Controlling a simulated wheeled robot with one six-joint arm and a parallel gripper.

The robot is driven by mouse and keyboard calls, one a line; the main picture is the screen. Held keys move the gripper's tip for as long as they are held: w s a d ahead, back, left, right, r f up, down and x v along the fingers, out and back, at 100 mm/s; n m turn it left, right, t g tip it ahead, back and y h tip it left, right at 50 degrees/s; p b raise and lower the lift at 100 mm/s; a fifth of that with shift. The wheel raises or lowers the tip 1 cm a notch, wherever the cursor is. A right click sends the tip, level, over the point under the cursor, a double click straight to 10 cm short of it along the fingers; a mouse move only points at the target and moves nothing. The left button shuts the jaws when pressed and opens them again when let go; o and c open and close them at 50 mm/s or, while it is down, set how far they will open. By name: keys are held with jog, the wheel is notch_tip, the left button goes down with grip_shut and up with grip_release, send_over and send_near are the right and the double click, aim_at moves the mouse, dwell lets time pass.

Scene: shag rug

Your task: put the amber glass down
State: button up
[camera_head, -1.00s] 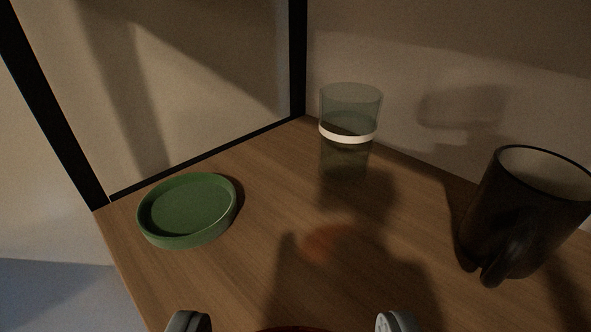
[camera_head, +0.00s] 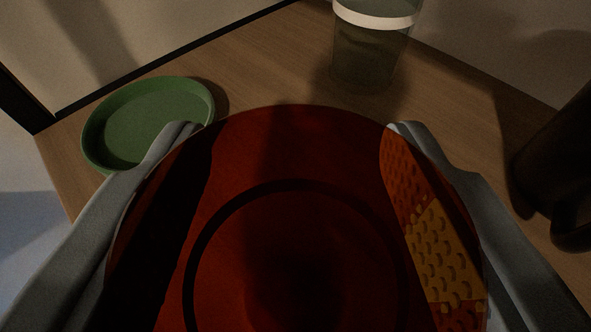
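The amber glass (camera_head: 300,235) fills the lower middle of the view, deep red-orange, seen from above with its round rim and an inner ring. A patch of light shows a bumpy texture on its right side. My gripper (camera_head: 295,128) is shut on it, with one grey finger along each side. The glass hides the wood beneath it, so I cannot tell whether its base touches the surface.
A green round dish (camera_head: 150,122) lies at the left, close to the left finger in the picture. A clear glass with a white band (camera_head: 372,50) stands behind. A dark mug (camera_head: 562,165) stands at the right. Bare wood (camera_head: 270,70) shows between dish and clear glass.

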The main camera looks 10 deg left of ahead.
jog(key=o, duration=1.1)
jog(key=shift+f, duration=0.1)
jog(key=v, duration=1.2)
jog(key=s+r+t+h, duration=0.1)
jog(key=s+r, duration=0.1)
jog(key=s, duration=1)
jog(key=s+a+r+m+t+h, duration=0.1)
jog(key=s+r, duration=0.2)
jog(key=s, duration=0.9)
jog(key=s+r+m+t, duration=0.1)
jog(key=s+r, duration=0.2)
jog(key=s, duration=0.9)
jog(key=shift+a+r+h, duration=0.2)
jog(key=shift+h, duration=0.2)
